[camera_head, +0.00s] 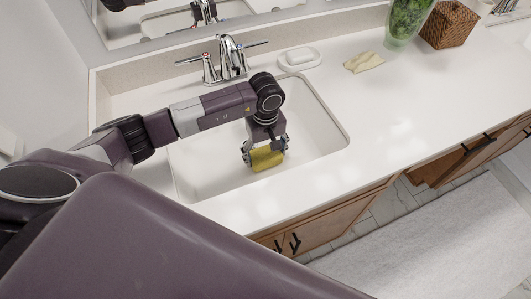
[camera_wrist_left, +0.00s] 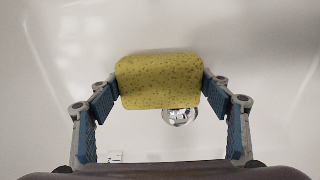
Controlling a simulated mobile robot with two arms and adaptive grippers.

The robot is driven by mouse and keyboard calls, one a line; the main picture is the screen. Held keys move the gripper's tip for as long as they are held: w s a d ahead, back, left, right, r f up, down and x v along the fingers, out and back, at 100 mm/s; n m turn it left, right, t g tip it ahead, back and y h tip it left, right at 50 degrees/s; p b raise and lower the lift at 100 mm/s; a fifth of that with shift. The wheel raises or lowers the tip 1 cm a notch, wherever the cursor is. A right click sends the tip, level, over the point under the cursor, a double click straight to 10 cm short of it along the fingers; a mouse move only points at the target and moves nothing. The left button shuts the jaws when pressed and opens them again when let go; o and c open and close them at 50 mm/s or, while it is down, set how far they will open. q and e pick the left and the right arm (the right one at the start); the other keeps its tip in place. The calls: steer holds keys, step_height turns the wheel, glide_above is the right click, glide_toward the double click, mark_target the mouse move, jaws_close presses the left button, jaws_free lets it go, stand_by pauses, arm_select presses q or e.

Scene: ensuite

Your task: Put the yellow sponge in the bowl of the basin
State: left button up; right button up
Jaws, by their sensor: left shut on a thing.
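The yellow sponge (camera_head: 267,158) is held by my left gripper (camera_head: 266,150) over the bowl of the white basin (camera_head: 205,170). In the left wrist view the sponge (camera_wrist_left: 158,82) sits between the blue-padded fingers of the left gripper (camera_wrist_left: 160,90), which touch it at both ends. The basin's white inner surface (camera_wrist_left: 270,40) fills the background there, with the round metal drain (camera_wrist_left: 180,117) partly hidden behind the sponge. I cannot tell whether the sponge touches the basin floor. My right gripper is not in view.
A chrome faucet (camera_head: 232,58) stands behind the basin. A soap dish (camera_head: 299,58), a folded cloth (camera_head: 363,62), a green glass vase (camera_head: 408,22) and a woven basket (camera_head: 449,24) stand along the back of the counter. The counter (camera_head: 390,115) right of the basin is clear.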

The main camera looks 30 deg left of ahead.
mark_target(265, 154)
arm_select(q)
steer(key=shift+f, duration=0.15)
steer(key=o, duration=1.1)
steer(key=shift+r, duration=0.2)
step_height(265, 154, up, 12)
steer(key=b, duration=0.2)
